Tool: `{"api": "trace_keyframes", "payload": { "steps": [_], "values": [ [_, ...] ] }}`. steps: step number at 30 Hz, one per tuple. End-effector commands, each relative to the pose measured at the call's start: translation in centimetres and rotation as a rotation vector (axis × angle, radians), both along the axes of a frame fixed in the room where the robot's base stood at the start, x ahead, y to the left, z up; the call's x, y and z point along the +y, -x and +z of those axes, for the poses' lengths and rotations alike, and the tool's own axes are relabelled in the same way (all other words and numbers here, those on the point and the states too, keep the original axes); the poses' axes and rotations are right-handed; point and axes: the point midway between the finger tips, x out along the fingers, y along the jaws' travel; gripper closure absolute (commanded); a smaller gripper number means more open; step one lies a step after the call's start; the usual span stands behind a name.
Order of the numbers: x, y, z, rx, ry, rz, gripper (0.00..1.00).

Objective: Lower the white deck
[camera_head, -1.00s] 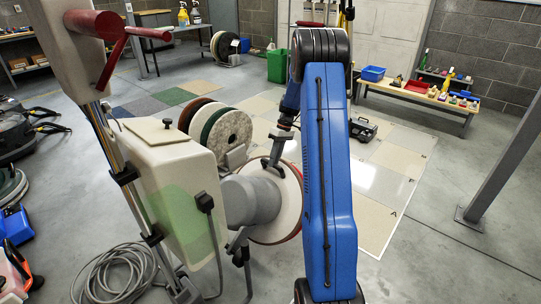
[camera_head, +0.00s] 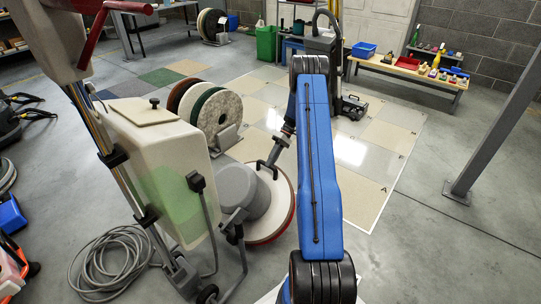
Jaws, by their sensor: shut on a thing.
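The white deck (camera_head: 282,190) is the round plate of the floor buffer, with a red-brown layer along its lower edge. It sits around the grey motor housing (camera_head: 240,190), low over the floor and somewhat tilted as far as I can tell. A dark grey handle (camera_head: 265,166) stands up from its far side. My gripper (camera_head: 284,142) is at the handle's upper end and is shut on it. The fingers are small and partly hidden by my blue arm, which also covers the space right of the deck.
The buffer's cream tank (camera_head: 150,165) and column stand at left, with a coiled cable (camera_head: 110,265) on the floor. A rack of brown, green and white pads (camera_head: 217,125) stands behind the deck. A grey post (camera_head: 490,110) is at right. The tiled floor (camera_head: 375,185) at right is clear.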

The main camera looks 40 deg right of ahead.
Motion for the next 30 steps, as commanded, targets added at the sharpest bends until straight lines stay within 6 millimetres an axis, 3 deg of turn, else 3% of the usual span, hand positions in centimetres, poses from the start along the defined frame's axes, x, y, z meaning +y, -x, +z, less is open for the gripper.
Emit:
{"api": "trace_keyframes", "payload": {
  "steps": [19, 30],
  "values": [
    [1.0, 0.4, -11.4, 0.074, -0.264, 0.000, 1.00],
    [2.9, 0.9, -17.1, 0.071, -0.259, 0.000, 1.00]
  ]
}}
